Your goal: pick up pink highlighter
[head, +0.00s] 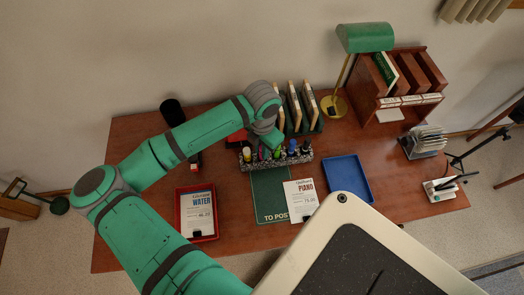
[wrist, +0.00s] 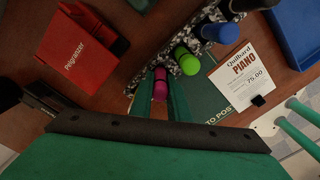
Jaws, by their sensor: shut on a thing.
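The pink highlighter (wrist: 160,84) shows in the wrist view with its pink cap upward, between the two green fingers of my gripper (wrist: 161,97). My gripper is shut on it. In the head view my gripper (head: 265,150) is over the left part of the speckled pen holder (head: 275,162), and the pink highlighter is mostly hidden there. The holder also shows in the wrist view (wrist: 165,68). I cannot tell whether the highlighter's lower end is still in the holder.
Yellow (head: 246,155), green (wrist: 187,60) and blue (wrist: 221,32) highlighters stand in the holder beside my gripper. A green mat (head: 268,190), a piano card (head: 301,198), a red tray (head: 196,236) and a blue tray (head: 348,177) lie in front. A green lamp (head: 365,38) stands behind.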

